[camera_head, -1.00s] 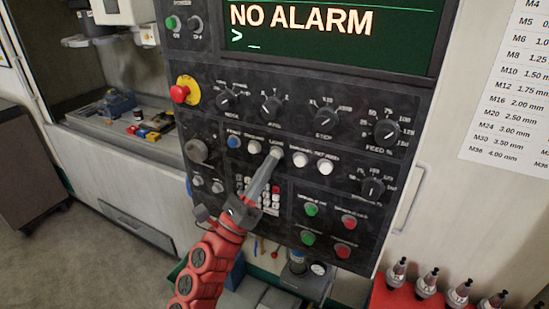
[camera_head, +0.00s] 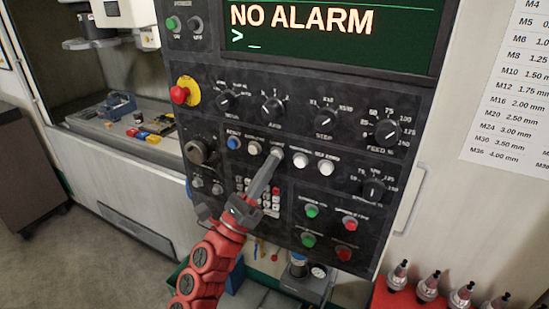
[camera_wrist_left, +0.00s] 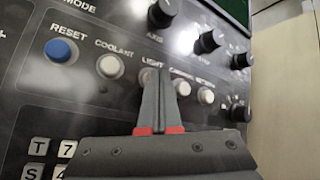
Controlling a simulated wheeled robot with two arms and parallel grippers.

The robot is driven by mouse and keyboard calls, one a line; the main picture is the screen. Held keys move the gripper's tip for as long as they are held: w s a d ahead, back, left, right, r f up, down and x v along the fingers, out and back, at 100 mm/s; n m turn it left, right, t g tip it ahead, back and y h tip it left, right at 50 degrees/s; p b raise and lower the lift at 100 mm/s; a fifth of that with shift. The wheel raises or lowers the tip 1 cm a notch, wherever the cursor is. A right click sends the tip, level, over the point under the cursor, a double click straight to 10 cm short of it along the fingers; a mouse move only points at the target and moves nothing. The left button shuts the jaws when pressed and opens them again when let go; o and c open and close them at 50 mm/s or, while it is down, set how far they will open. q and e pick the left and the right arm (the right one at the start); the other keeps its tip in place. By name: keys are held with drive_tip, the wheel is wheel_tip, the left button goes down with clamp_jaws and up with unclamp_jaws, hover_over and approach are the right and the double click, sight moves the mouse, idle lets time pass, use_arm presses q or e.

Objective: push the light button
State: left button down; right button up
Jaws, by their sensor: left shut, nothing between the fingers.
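The black control panel carries a row of round buttons. The light button (camera_head: 277,149), under the LIGHT label, is whitish and third from the left. My left gripper (camera_head: 275,158) is shut and empty, with its fingertips at this button and covering its lower part in the head view. In the left wrist view, my shut fingers (camera_wrist_left: 158,80) reach up over the spot under the LIGHT label and hide most of the button. I cannot tell whether the tips touch it or whether it is pressed in. My right gripper is not in view.
The blue reset button (camera_head: 233,142) and white coolant button (camera_head: 256,147) are to the left. Two white buttons (camera_head: 300,160) are close on the right. Knobs (camera_head: 272,107) protrude above. A red emergency stop (camera_head: 180,95) is at the upper left. Red and green buttons are below.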

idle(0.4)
use_arm(q)
drive_tip(key=shift+s+a, duration=0.3)
drive_tip(key=shift+s, duration=0.4)
drive_tip(key=s, duration=0.1)
drive_tip(key=s+a, duration=0.1)
drive_tip(key=s, duration=0.1)
drive_tip(key=s+a+b, duration=0.1)
drive_tip(key=shift+s, duration=0.25)
idle(0.5)
